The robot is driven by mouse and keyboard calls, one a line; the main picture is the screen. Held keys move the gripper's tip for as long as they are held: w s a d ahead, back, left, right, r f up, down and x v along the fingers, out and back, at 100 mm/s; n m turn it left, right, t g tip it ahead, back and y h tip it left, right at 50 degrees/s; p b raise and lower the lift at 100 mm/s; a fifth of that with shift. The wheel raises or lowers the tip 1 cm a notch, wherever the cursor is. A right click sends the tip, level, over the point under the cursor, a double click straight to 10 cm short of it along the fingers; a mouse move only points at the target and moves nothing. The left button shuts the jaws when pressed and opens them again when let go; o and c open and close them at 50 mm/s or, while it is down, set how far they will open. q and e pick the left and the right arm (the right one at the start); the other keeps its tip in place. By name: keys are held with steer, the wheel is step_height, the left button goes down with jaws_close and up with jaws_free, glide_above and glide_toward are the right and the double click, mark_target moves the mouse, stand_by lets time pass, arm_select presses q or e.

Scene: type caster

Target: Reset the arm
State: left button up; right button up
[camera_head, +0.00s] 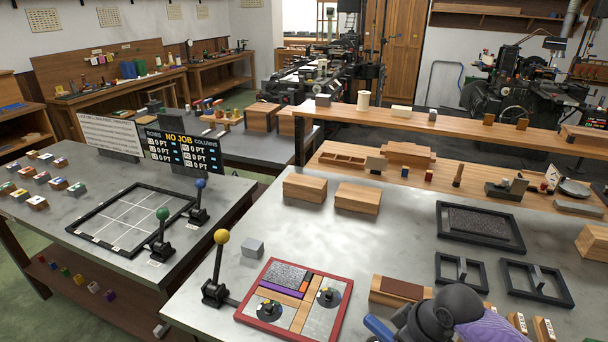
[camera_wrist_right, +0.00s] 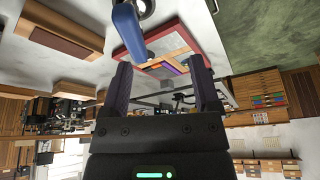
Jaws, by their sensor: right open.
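My right gripper (camera_wrist_right: 158,66) shows in the right wrist view with its two dark fingers spread apart. Nothing is held between them. Beyond the fingers, that view shows the red-framed board (camera_wrist_right: 130,52) upside down. In the head view, a dark grey rounded part with a purple part beside it, seemingly of my right arm, reaches over the bench's front edge at bottom right; the fingertips cannot be made out there. A blue bar (camera_wrist_right: 128,30) crosses above the fingers in the wrist view; I cannot tell what it belongs to. My left gripper is not in view.
The red-framed board (camera_head: 265,338) lies on the grey bench, with a yellow-knobbed lever (camera_head: 221,237) and a grey block (camera_head: 253,248) beside it. Black frames (camera_head: 462,262) and wooden blocks (camera_head: 358,197) stand farther right and back.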

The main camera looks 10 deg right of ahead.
steer(key=s+a+f, duration=0.2)
steer(key=s+a, duration=0.7)
steer(key=s+r+m+h, duration=0.2)
steer(key=s+r+m, duration=0.15)
steer(key=s, duration=0.45)
step_height(320, 180, down, 30)
steer(key=s+g+b, duration=0.2)
steer(key=b, duration=0.8)
steer(key=s+d+f+g+b, duration=0.1)
steer(key=s+d+f+b, duration=0.2)
steer(key=s+f, duration=1)
step_height(320, 180, down, 4)
steer(key=b, duration=0.3)
steer(key=shift+s+d+b, duration=0.15)
steer(key=shift+s+b, duration=0.2)
steer(key=shift+b, duration=0.05)
